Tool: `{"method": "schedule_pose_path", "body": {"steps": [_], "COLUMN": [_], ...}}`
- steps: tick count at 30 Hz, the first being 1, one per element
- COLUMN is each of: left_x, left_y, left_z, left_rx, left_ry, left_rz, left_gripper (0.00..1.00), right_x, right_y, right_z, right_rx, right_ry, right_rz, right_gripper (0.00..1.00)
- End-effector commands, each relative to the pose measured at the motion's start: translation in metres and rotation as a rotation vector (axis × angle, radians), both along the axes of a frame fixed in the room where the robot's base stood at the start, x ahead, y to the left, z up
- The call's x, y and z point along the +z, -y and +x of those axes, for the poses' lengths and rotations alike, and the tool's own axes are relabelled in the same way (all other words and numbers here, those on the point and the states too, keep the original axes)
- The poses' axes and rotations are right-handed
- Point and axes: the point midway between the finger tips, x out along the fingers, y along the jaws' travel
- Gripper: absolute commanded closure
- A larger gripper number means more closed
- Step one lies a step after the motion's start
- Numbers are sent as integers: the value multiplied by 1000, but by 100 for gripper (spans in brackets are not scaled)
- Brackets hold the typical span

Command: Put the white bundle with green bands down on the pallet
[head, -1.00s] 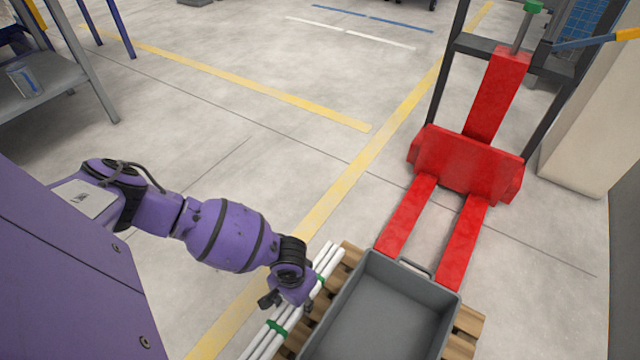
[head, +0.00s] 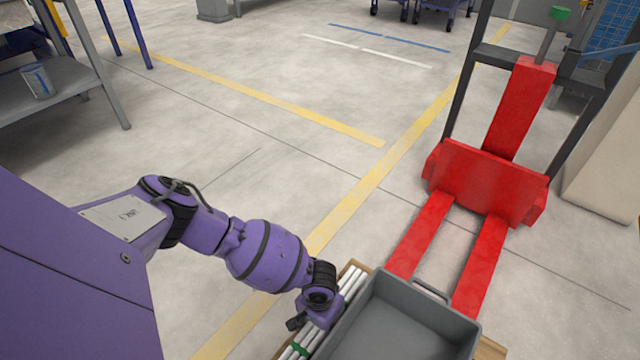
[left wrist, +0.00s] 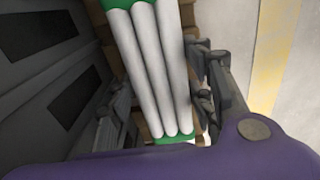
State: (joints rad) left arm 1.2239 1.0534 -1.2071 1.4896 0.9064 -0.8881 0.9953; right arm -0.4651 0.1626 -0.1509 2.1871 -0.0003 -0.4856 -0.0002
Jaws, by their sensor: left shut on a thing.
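The white bundle (head: 352,282) is made of several white pipes with green bands. It lies lengthwise along the left side of the grey bin, over the left strip of the wooden pallet (head: 488,350). My left gripper (head: 310,322) is shut on the bundle and covers its middle in the head view. In the left wrist view the bundle (left wrist: 155,65) runs between the two fingers, with a green band at each end of the visible stretch. Pallet wood (left wrist: 107,35) shows beside and below it. I cannot tell whether the bundle touches the pallet. My right gripper is out of view.
The grey bin (head: 432,292) fills most of the visible pallet, its wall close beside the bundle. A red pallet truck (head: 490,185) stands behind, forks toward the pallet. A grey shelf (head: 75,92) is at far left. The floor left of the pallet is clear.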

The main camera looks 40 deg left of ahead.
Motion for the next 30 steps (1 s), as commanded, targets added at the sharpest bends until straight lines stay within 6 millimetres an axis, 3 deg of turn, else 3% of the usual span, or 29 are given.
{"method": "schedule_pose_path", "body": {"steps": [6,7,8,20,30], "left_x": [-4,-3,-3,2,72], "left_y": [0,0,0,0,0], "left_z": [0,0,0,0,0], "left_rx": [2,1,1,-2,0], "left_ry": [0,0,0,1,4], "left_rz": [-1,0,0,0,-1], "left_gripper": [90,48,44,44,44], "right_x": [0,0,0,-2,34], "right_y": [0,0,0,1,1], "right_z": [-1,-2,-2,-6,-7], "right_rx": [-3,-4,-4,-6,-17], "right_ry": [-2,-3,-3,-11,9], "right_rz": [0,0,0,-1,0], "right_gripper": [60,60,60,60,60]}}
